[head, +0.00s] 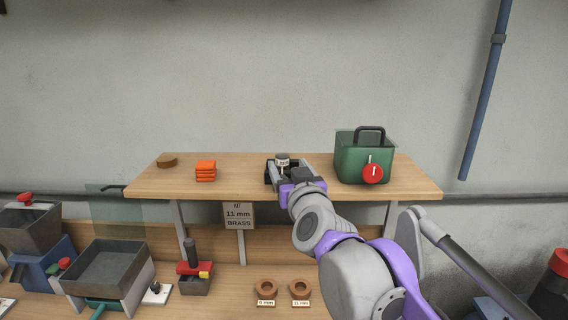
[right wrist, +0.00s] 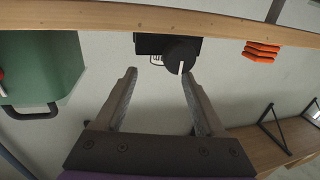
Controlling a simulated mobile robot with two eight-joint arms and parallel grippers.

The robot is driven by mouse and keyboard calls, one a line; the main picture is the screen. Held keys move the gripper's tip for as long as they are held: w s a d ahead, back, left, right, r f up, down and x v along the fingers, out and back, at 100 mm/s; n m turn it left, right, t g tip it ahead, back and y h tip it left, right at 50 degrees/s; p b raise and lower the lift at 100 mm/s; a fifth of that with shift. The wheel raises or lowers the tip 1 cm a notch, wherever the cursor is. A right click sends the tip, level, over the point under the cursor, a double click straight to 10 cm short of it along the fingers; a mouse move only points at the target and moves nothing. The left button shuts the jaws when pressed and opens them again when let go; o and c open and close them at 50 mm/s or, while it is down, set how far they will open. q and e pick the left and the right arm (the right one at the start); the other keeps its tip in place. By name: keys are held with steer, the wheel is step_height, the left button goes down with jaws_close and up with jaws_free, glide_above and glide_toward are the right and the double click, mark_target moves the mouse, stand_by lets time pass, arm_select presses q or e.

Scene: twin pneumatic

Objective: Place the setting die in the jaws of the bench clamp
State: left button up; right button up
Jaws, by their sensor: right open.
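Two copper-brown rings lie on the lower bench behind small cards, the left ring (head: 267,286) and the right ring (head: 300,287), whose card seems to read 11 mm. They look like the setting dies. A small red and dark device with an upright black handle (head: 195,270) stands to their left; I cannot tell if it is the bench clamp. My right gripper (head: 287,172) is open and empty at the upper shelf. In the right wrist view its fingers (right wrist: 159,72) point toward a black device with a round dial (right wrist: 168,46). My left gripper is out of view.
The wooden shelf (head: 240,188) holds a green box with a red knob (head: 352,163), orange blocks (head: 205,171) and a brown disc (head: 167,160). A sign (head: 238,214) reads "KIT 11 mm BRASS". A grey tray (head: 108,267) stands on the bench at left.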

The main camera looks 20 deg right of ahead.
steer(key=s, duration=0.5)
steer(key=shift+s+a+b, duration=0.15)
steer(key=shift+s+b, duration=0.05)
steer(key=shift+b, duration=0.2)
steer(key=shift+c, duration=0.2)
stand_by(1.1)
